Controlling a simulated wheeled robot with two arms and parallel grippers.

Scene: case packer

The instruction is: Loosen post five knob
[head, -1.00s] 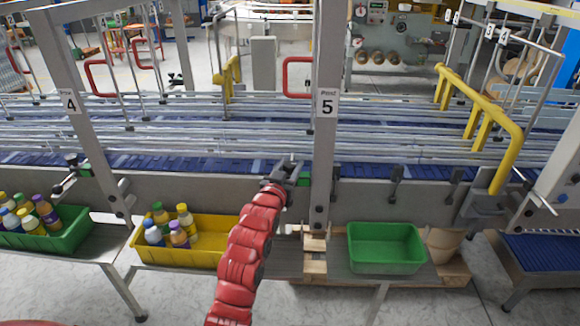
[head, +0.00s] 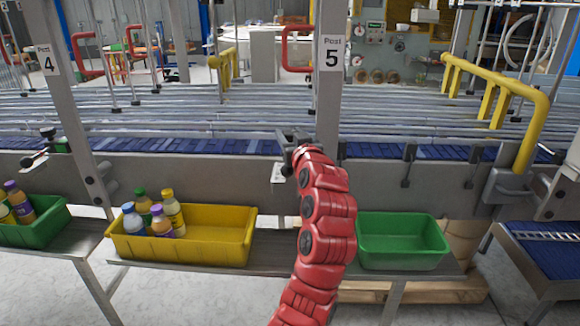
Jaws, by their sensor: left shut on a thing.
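Post five (head: 328,95) is a grey upright with a white "Post 5" label, standing at the near edge of the conveyor. My left gripper (head: 288,145) is at the rail just left of this post, on the end of the red arm. It is shut on the post five knob, which is mostly hidden by the fingers and wrist. A small pale tag shows just below the gripper. Post four (head: 65,90) stands at the left, with a dark knob and lever (head: 42,150) beside it. My right gripper is not in view.
Below the conveyor, a yellow bin (head: 215,240) with several bottles and an empty green bin (head: 402,242) sit on a shelf. Another green bin (head: 42,230) with bottles is at the left. A yellow guard rail (head: 500,90) crosses the right side.

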